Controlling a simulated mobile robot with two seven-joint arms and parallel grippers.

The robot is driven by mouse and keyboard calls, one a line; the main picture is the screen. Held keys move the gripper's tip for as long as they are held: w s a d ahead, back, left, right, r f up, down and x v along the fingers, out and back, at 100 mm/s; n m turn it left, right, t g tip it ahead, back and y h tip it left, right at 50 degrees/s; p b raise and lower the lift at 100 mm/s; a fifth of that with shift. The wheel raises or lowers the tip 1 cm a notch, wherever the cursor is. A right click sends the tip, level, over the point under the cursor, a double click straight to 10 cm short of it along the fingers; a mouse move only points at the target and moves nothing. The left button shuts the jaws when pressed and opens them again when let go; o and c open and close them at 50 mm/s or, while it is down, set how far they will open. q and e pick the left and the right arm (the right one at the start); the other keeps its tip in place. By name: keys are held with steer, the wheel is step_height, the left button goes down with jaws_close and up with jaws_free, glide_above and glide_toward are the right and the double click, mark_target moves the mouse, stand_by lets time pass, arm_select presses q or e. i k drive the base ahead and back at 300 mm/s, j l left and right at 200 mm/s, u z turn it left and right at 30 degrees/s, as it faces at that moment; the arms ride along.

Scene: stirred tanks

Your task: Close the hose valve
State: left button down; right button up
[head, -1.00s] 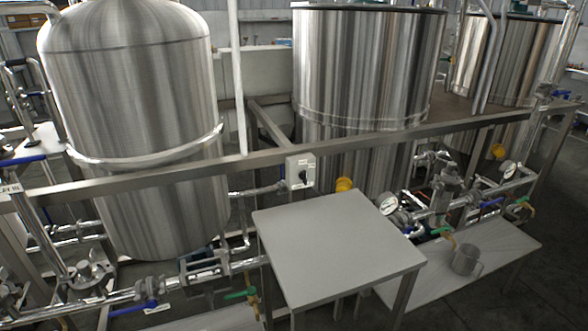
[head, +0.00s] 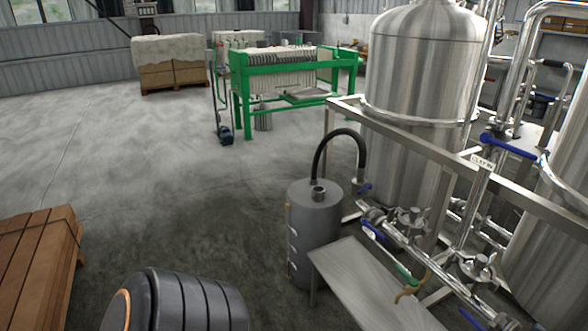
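A black hose (head: 342,140) arches from the top of a grey cylindrical drum (head: 314,230) to the pipework at the foot of a steel tank. A small valve with a blue handle (head: 365,190) sits near the hose's lower right end. Other valves with a blue handle (head: 373,229) and a green handle (head: 405,273) sit lower on the pipes. I cannot tell for sure which one is the hose valve, nor whether any is open or shut. Neither of my grippers is in view.
A metal table (head: 365,285) stands in front of the pipes, close to the drum. A steel frame (head: 425,150) runs past the large tank (head: 422,75). A brown wooden stack (head: 35,260) is at the left. A green-framed press (head: 285,75) stands behind. The floor at centre left is clear.

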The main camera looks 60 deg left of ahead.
mark_target(376, 231)
steer(key=u, duration=1.45)
